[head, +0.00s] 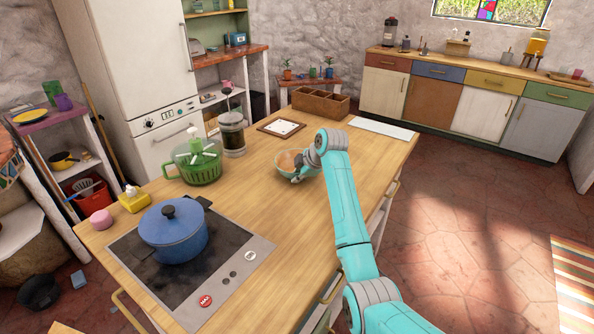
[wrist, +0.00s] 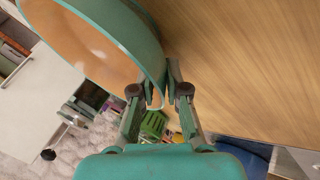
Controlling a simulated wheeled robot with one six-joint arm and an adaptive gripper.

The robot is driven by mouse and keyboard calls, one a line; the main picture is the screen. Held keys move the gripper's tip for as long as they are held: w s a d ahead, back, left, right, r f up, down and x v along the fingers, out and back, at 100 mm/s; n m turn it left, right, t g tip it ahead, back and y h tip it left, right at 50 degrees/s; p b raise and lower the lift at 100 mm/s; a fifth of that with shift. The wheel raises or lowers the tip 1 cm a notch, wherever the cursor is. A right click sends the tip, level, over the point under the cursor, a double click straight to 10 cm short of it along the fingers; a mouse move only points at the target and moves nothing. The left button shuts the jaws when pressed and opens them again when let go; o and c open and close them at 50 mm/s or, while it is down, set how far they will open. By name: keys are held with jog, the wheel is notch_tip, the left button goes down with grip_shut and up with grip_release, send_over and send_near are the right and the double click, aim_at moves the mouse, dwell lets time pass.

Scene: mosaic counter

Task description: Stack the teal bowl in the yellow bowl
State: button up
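The teal bowl (head: 283,173) is at the middle of the wooden counter, with a tan-orange inside. It fills the upper left of the wrist view (wrist: 150,38), where its rim runs down between the fingers. My gripper (head: 297,178) is at the bowl's near right side in the head view. In the wrist view my gripper (wrist: 161,88) has its two fingers close together on either side of the bowl's wall, and looks shut on it. I cannot tell whether the bowl touches the counter. I cannot make out a yellow bowl in either view.
A blue pot (head: 174,236) stands on the cooktop (head: 232,268) at the near left. A green-based food processor (head: 196,165), a coffee press (head: 232,135), a framed board (head: 281,128) and a wooden compartment box (head: 322,105) stand around the bowl. The counter's right stretch looks clear.

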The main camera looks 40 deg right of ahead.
jog(key=shift+r, duration=0.1)
grip_shut()
notch_tip(320, 180, up, 10)
jog(key=shift+f, duration=0.1)
jog(key=shift+s, duration=0.1)
